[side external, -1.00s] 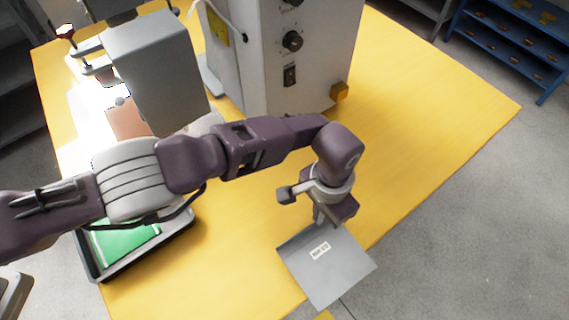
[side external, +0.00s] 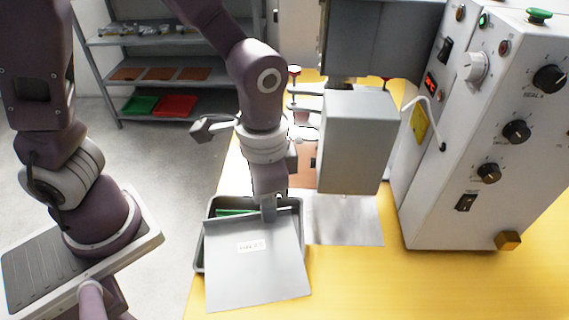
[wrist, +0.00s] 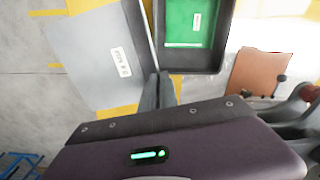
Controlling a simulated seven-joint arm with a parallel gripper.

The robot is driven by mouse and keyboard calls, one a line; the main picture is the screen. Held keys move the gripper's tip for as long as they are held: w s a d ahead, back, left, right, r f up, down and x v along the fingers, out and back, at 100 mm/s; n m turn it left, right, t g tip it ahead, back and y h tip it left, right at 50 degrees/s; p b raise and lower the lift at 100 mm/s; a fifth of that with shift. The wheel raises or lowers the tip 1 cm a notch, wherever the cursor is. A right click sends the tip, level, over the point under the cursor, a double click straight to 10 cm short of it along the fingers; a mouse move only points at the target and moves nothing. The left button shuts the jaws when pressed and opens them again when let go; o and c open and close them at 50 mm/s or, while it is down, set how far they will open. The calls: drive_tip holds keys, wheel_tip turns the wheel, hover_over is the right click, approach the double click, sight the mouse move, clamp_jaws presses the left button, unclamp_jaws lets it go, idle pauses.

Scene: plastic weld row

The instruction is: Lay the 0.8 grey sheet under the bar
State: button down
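My gripper (side external: 268,208) is shut on one edge of a grey sheet (side external: 255,275) with a small white label, too blurred to read. The sheet is held in front of and partly over a dark tray (side external: 199,255). In the wrist view, the fingers (wrist: 158,88) pinch the edge of the sheet (wrist: 85,55), beside the tray (wrist: 205,60). The machine's grey block (side external: 358,145) stands to the right of my gripper, above a bare silvery plate (side external: 345,225). I cannot make out the bar itself; the block may hide it.
A green sheet (wrist: 187,25) lies in the tray. A brown sheet (wrist: 258,72) lies beyond it near the block. The control cabinet (side external: 460,190) stands at the right. Yellow table (side external: 390,285) is clear in front. Shelves (side external: 150,75) stand behind.

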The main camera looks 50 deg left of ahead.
drive_tip(key=s+a+r, duration=0.5)
drive_tip(key=a+r, duration=0.1)
drive_tip(key=r, duration=0.1)
drive_tip(key=w+a, duration=0.5)
drive_tip(key=w, duration=0.5)
drive_tip(key=w+a, duration=0.5)
drive_tip(key=w, duration=0.5)
drive_tip(key=shift+a+f, duration=0.15)
drive_tip(key=shift+f, duration=0.3)
drive_tip(key=shift+w, duration=0.1)
